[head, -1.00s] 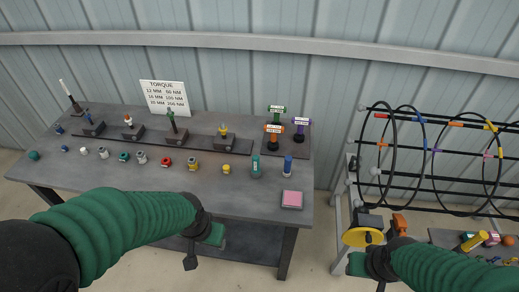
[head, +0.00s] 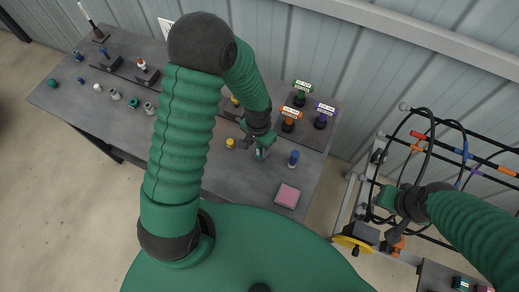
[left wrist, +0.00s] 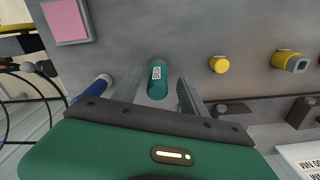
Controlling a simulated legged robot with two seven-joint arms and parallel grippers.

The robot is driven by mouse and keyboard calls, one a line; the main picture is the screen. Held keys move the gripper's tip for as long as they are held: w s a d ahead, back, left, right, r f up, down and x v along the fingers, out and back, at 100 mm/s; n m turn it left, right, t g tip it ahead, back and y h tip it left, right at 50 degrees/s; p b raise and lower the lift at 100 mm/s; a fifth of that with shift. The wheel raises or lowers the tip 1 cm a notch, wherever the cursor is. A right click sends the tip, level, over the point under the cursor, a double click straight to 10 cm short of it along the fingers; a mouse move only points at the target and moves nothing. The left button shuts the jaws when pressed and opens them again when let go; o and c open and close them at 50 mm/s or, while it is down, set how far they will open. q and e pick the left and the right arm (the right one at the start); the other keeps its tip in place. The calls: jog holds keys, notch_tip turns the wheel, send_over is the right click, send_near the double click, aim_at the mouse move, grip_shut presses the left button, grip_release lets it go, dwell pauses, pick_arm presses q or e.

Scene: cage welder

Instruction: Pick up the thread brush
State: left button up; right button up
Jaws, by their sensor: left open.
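A green cylinder (left wrist: 157,78) with a white printed label stands on the grey workbench (head: 222,185). A blue cylinder (head: 293,158) stands to its right in the head view and shows partly beside a finger in the left wrist view (left wrist: 98,88). I cannot read which one is the thread brush. My left gripper (head: 258,150) is open and reaches down over the green cylinder, which shows between its fingers in the left wrist view (left wrist: 158,90). My right gripper (head: 388,200) is by the wire cage (head: 462,152); its jaws are unclear.
A pink pad (head: 287,196) lies near the bench's right end. A yellow cap (head: 230,143) stands left of the left gripper. Labelled orange, green and purple tools (head: 289,118) stand behind it.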

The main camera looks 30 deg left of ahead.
aim_at(260, 150)
pick_arm(q)
notch_tip(260, 150, down, 3)
jog(key=shift+d, duration=0.1)
jog(key=shift+w+d+f, duration=0.1)
jog(key=shift+w+f, duration=0.2)
jog(key=shift+s+r, duration=0.2)
jog(key=c, duration=0.5)
grip_shut()
